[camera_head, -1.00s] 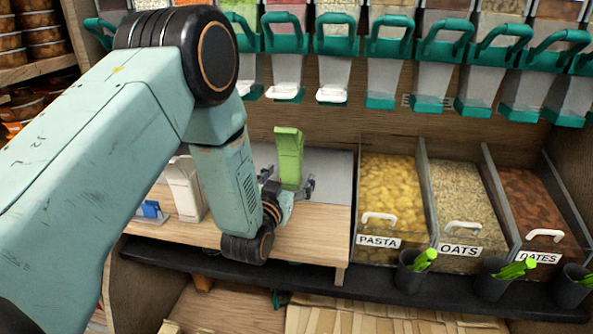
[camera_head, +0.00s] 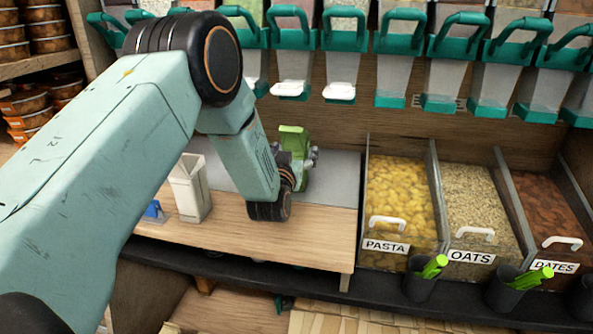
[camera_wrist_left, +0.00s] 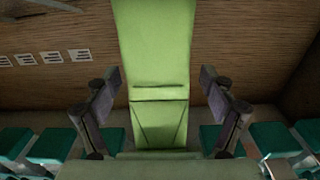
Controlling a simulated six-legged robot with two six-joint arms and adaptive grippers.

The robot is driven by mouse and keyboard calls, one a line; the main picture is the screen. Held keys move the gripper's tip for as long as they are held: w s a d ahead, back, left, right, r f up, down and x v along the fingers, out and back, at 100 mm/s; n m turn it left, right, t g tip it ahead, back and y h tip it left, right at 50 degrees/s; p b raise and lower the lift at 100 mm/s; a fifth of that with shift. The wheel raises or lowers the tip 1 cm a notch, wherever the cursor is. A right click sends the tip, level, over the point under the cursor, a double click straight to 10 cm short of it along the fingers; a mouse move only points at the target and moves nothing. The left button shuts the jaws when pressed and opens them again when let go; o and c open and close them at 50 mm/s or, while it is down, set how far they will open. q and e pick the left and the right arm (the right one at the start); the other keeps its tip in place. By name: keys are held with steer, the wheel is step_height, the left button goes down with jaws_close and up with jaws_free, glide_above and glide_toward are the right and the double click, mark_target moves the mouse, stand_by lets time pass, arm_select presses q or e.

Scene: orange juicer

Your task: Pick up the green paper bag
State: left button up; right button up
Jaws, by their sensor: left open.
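The green paper bag (camera_head: 294,145) stands on the grey surface at the back of the wooden counter, partly hidden behind my left wrist in the head view. In the left wrist view the bag (camera_wrist_left: 158,70) fills the middle, with a folded seam across it. My left gripper (camera_head: 299,160) is at the bag. In the left wrist view its two fingers (camera_wrist_left: 160,112) are apart, one on each side of the bag, with a visible gap on both sides. My right gripper is not in view.
Bins of pasta (camera_head: 400,190), oats (camera_head: 480,205) and dates (camera_head: 550,210) stand to the right. Dispensers with teal handles (camera_head: 400,45) hang above. The counter's front (camera_head: 310,235) is clear.

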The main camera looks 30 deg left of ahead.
arm_select(q)
steer(key=w, duration=0.2)
steer(key=w+f, duration=0.1)
steer(key=shift+w+a, duration=0.1)
steer(key=shift+a, duration=0.25)
steer(key=shift+s+d+r, duration=0.1)
steer(key=shift+s+r, duration=0.25)
steer(key=shift+r, duration=0.05)
steer(key=shift+c, duration=1)
steer(key=shift+w+f, duration=0.2)
steer(key=shift+f, duration=0.05)
steer(key=c, duration=0.4)
steer(key=shift+s+r, duration=0.15)
steer(key=shift+r, duration=0.05)
steer(key=c, duration=0.3)
steer(key=shift+f, duration=0.15)
steer(key=c, duration=0.6)
jaws_close()
